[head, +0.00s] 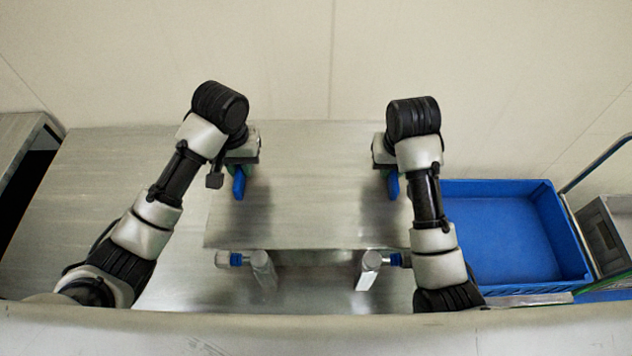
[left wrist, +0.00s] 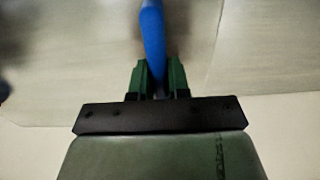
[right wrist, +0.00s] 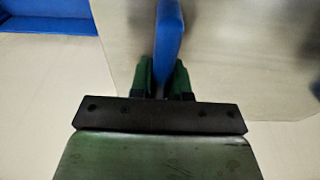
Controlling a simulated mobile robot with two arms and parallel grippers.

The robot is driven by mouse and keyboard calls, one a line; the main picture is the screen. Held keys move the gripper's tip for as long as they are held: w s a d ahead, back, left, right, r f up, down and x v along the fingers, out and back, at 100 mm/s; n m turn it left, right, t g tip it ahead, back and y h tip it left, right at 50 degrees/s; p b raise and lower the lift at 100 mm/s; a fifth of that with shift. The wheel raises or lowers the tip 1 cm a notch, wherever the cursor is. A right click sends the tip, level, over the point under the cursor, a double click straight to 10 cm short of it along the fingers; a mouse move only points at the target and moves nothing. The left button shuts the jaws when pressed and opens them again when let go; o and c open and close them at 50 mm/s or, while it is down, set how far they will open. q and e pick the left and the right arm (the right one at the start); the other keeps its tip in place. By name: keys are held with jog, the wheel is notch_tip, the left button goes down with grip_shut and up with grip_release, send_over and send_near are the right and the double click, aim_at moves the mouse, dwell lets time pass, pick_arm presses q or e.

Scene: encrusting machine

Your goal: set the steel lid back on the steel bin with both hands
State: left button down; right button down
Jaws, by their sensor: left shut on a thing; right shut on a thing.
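The steel lid (head: 312,190) is a flat brushed plate in the middle of the head view, with a blue handle on each side. My left gripper (head: 238,170) is shut on the left blue handle (head: 239,184); that handle also stands between the green fingers in the left wrist view (left wrist: 152,40). My right gripper (head: 388,170) is shut on the right blue handle (head: 393,185), also seen in the right wrist view (right wrist: 168,40). The steel bin is mostly hidden by the lid, and I cannot tell whether the two touch.
Two steel posts (head: 263,270) (head: 368,270) with blue fittings show below the lid's front edge. A steel surface (head: 110,190) lies to the left. A blue crate (head: 500,235) stands at the right, with a grey crate (head: 606,230) beyond it. A plain wall is behind.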

pick_arm(q)
jog(key=shift+f, duration=0.4)
pick_arm(e)
jog(key=shift+f, duration=0.4)
pick_arm(q)
jog(key=c, duration=1.5)
grip_release()
jog(key=shift+f+b, duration=0.1)
jog(key=shift+b, duration=0.25)
jog(key=shift+c, duration=0.2)
pick_arm(e)
jog(key=c, duration=1.5)
grip_release()
jog(key=shift+f, duration=0.1)
jog(key=shift+c, duration=0.2)
pick_arm(q)
jog(key=o, duration=0.4)
pick_arm(e)
jog(key=o, duration=0.4)
pick_arm(q)
jog(key=shift+o, duration=0.2)
pick_arm(e)
jog(key=shift+o, duration=0.2)
